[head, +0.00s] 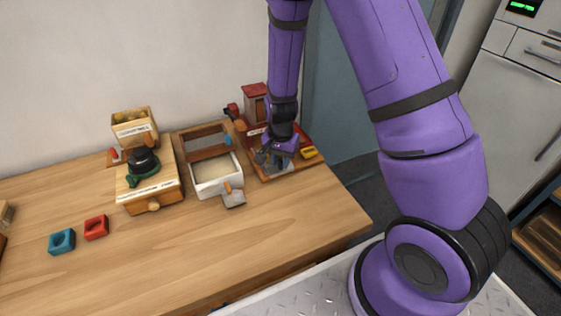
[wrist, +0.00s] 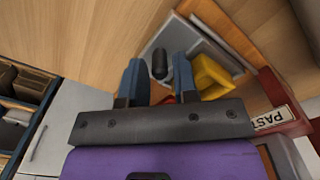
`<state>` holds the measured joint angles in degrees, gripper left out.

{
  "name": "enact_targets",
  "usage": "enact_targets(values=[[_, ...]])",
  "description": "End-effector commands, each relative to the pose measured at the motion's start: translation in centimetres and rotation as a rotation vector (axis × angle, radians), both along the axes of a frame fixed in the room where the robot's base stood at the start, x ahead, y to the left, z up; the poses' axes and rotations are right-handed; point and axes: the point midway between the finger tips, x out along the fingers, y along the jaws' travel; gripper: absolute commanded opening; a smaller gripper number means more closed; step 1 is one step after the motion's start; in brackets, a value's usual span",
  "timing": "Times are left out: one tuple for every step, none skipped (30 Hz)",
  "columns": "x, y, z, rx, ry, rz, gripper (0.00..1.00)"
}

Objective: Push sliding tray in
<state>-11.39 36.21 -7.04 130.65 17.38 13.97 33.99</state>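A flat grey tray (head: 277,170) shows partly under my gripper at the right end of the worktop, in front of a red device. I take it for the sliding tray; it also shows in the wrist view (wrist: 174,34). A short black knob (wrist: 159,65) shows on it. My gripper (head: 274,158) points down over it. In the wrist view my two blue-grey fingers (wrist: 158,58) are apart, with the knob between them in the picture. Contact cannot be told. A yellow piece (head: 309,153) lies just right of the fingers. The arm hides part of the device.
Further left are a wooden drawer box (head: 130,196) and a wooden bin (head: 134,116). Blue (head: 62,241) and red (head: 96,228) blocks lie at the left. The front worktop is clear.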

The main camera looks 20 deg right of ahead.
Motion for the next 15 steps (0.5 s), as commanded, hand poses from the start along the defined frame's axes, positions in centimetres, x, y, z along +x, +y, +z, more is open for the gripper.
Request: enact_targets(values=[[-0.01, -0.04, -0.39, 0.0, 0.001, -0.001, 0.27], [-0.01, -0.04, -0.53, 0.0, 0.001, -0.001, 0.27], [-0.01, -0.04, -0.7, 0.001, 0.001, -0.001, 0.27], [-0.01, -0.04, -0.8, 0.001, 0.001, -0.001, 0.27], [-0.01, -0.04, -0.87, 0.001, 0.001, -0.001, 0.27], [-0.01, -0.04, -0.94, 0.0, 0.0, -0.001, 0.27], [0.0, -0.03, -0.97, 0.0, 0.0, 0.0, 0.27], [0.0, -0.03, -0.98, 0.0, 0.0, 0.0, 0.27], [0.0, -0.03, -0.98, 0.0, 0.0, 0.0, 0.27], [0.01, -0.02, -0.97, 0.001, -0.001, 0.0, 0.27], [0.01, -0.02, -0.97, 0.001, -0.001, 0.0, 0.27], [0.0, -0.01, -0.96, 0.0, 0.0, 0.0, 0.27], [0.0, -0.01, -0.96, 0.001, -0.001, 0.0, 0.27], [0.0, -0.01, -0.96, 0.0, 0.0, 0.0, 0.23], [0.0, -0.01, -0.95, 0.0, 0.0, 0.0, 0.14]])
